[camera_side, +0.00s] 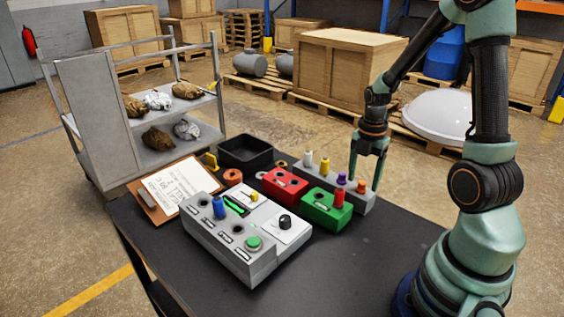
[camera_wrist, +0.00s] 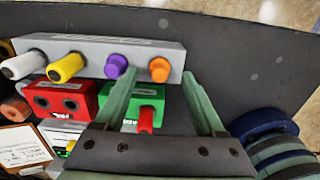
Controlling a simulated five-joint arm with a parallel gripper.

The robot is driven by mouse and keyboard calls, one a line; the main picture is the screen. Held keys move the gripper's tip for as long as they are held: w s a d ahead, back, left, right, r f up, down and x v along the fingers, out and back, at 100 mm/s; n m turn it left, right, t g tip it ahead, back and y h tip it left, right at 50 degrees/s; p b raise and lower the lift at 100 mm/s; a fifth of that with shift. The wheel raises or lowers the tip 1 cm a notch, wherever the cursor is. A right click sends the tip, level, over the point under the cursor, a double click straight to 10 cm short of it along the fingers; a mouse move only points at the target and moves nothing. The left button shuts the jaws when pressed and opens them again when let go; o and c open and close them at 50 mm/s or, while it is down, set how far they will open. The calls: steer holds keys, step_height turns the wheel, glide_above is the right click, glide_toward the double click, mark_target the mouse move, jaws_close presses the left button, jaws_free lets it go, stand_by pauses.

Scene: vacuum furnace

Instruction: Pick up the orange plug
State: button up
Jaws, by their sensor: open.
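The orange plug (camera_side: 361,187) stands at the right end of the grey rack (camera_side: 353,203). In the wrist view the orange plug (camera_wrist: 159,69) shows between the tips of my two fingers, with a gap on each side. My gripper (camera_side: 366,182) points down over that end of the rack. It is open and empty, and its fingers also show in the wrist view (camera_wrist: 160,74). The purple plug (camera_wrist: 116,66) stands just left of the left finger. Whether the fingertips are level with the orange plug is hard to tell.
The rack also holds a yellow plug (camera_side: 325,165) and a white plug (camera_side: 308,159). A green box (camera_side: 325,211) with a red plug (camera_side: 338,197) and a red box (camera_side: 285,186) stand close by. A grey control panel (camera_side: 235,240) is nearer. The table's right side is clear.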

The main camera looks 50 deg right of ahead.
steer(key=shift+f, duration=0.9)
jaws_close()
steer(key=shift+r, duration=0.2)
